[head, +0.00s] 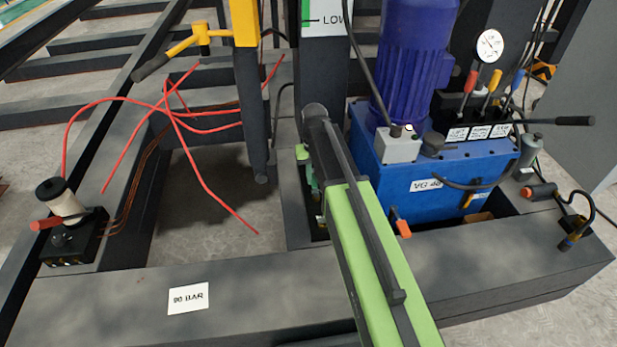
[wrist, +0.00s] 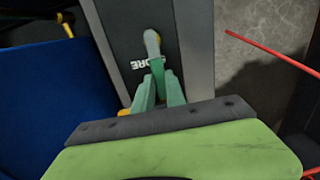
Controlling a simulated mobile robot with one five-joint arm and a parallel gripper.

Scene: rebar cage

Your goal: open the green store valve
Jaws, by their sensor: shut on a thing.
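The green store valve shows in the wrist view as a narrow green handle (wrist: 158,68) below a pale rounded end (wrist: 152,42). It lies over a dark beam with a partly covered white label (wrist: 148,64) reading "ORE". My gripper (wrist: 158,88) has its two pale green fingers closed on the handle, one on each side. The lower part of the handle is hidden between the fingers. In the head view my own arm covers most of the valve area, and the valve cannot be made out clearly there.
A blue power unit (head: 390,165) with a gauge (head: 489,45) and levers stands right of my arm. A "90 BAR" label (head: 188,298) lies on the front beam.

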